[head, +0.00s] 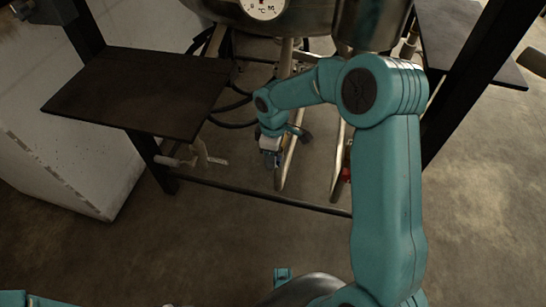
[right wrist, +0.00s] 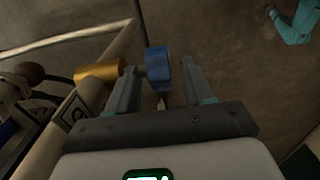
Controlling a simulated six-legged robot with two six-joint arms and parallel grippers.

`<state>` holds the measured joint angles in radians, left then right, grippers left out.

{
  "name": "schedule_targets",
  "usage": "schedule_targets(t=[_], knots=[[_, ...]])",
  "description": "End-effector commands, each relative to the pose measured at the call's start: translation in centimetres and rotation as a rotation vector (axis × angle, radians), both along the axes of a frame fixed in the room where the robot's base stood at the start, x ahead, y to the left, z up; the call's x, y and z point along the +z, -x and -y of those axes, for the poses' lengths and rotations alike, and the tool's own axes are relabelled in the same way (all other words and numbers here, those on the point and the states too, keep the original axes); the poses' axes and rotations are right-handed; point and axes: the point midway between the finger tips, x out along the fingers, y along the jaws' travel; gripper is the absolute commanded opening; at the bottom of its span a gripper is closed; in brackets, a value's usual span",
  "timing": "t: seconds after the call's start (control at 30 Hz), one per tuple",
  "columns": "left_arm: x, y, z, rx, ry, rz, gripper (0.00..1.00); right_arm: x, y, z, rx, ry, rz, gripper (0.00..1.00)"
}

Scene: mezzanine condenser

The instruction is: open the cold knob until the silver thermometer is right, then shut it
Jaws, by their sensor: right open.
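A blue knob (right wrist: 158,68) on a brass valve body (right wrist: 100,73) shows in the right wrist view. My right gripper (right wrist: 160,84) is open, one finger on each side of the blue knob. I cannot tell whether either finger touches it. In the head view my right gripper (head: 271,155) is low beside a pale upright pipe, and it mostly hides the knob. A round white dial marked °C (head: 263,8), cut by the top edge, sits on the metal vessel; its reading is too small to tell. My left gripper is out of view.
A red knob (head: 346,174) shows low behind my right arm. A dark shelf (head: 140,90) juts out at the left, with a white block (head: 65,150) below it. Dark frame posts and a low crossbar (head: 255,196) bound the pipes.

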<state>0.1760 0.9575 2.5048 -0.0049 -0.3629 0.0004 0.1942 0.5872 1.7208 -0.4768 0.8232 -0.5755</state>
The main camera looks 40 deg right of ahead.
Motion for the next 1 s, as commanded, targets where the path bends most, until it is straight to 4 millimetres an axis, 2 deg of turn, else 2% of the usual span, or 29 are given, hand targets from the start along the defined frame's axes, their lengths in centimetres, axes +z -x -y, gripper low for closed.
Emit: schedule_targets(t=[0.1,0.37,0.5,0.53,0.67,1.0], knots=[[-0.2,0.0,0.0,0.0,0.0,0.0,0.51,-0.7,0.0,0.0,0.0,-0.001,0.001,0.51],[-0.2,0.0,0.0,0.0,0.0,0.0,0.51,-0.7,0.0,0.0,0.0,-0.001,0.001,0.51],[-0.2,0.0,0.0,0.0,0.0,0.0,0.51,-0.7,0.0,0.0,0.0,-0.001,0.001,0.06],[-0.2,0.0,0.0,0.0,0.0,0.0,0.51,-0.7,0.0,0.0,0.0,-0.001,0.001,0.0],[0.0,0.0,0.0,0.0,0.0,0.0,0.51,-0.6,0.0,-0.1,0.0,0.003,-0.005,0.0],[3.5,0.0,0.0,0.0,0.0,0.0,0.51,-0.5,-0.6,-0.6,0.004,0.189,-0.224,0.0]])
